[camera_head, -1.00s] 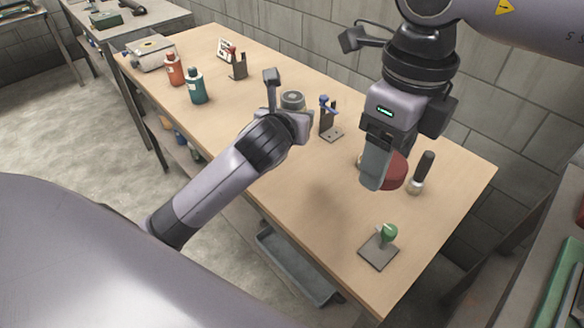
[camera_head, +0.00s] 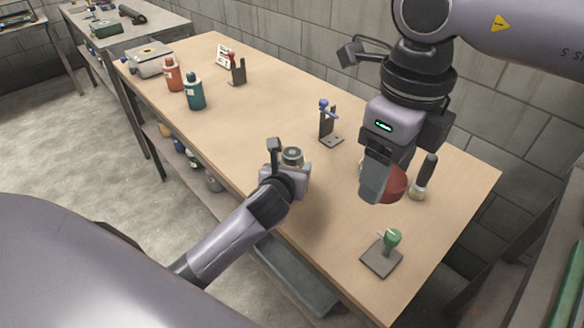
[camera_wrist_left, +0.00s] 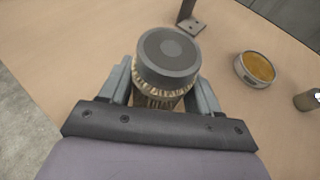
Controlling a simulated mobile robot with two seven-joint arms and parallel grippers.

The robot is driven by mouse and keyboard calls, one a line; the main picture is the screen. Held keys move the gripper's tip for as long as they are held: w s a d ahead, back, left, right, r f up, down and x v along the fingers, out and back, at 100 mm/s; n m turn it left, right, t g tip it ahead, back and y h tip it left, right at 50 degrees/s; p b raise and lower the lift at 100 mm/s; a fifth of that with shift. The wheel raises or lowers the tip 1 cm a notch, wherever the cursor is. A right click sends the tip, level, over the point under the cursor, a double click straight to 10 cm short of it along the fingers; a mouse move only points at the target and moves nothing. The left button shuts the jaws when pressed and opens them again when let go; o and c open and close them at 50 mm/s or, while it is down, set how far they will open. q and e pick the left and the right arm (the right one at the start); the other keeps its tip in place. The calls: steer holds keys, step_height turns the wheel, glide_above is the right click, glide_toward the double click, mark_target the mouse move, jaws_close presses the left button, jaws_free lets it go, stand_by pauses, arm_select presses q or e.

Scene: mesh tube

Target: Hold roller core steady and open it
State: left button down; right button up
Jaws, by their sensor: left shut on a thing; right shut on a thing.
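The roller core shows in the left wrist view as an upright cylinder with a dark grey round cap (camera_wrist_left: 168,55) and a brown, ribbed body (camera_wrist_left: 158,97). My left gripper (camera_head: 287,166) is shut on this body, one finger on each side, below the cap. In the head view the grey cap (camera_head: 292,155) shows above the gripper, over the near-middle of the table. My right gripper (camera_head: 374,183) points down at the right and is shut on a dark red round thing (camera_head: 395,184), partly hidden by its finger. It is apart from the core.
A round tin with orange content (camera_wrist_left: 258,69) stands on the table (camera_head: 215,129). A dark-handled brush (camera_head: 425,176) stands by my right gripper. Stands with a blue top (camera_head: 326,122) and a green top (camera_head: 384,252) are nearby. Bottles (camera_head: 195,89) stand far left.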

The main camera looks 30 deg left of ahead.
arm_select(q)
steer(key=shift+c, duration=1.1)
jaws_free()
steer(key=shift+f, duration=0.15)
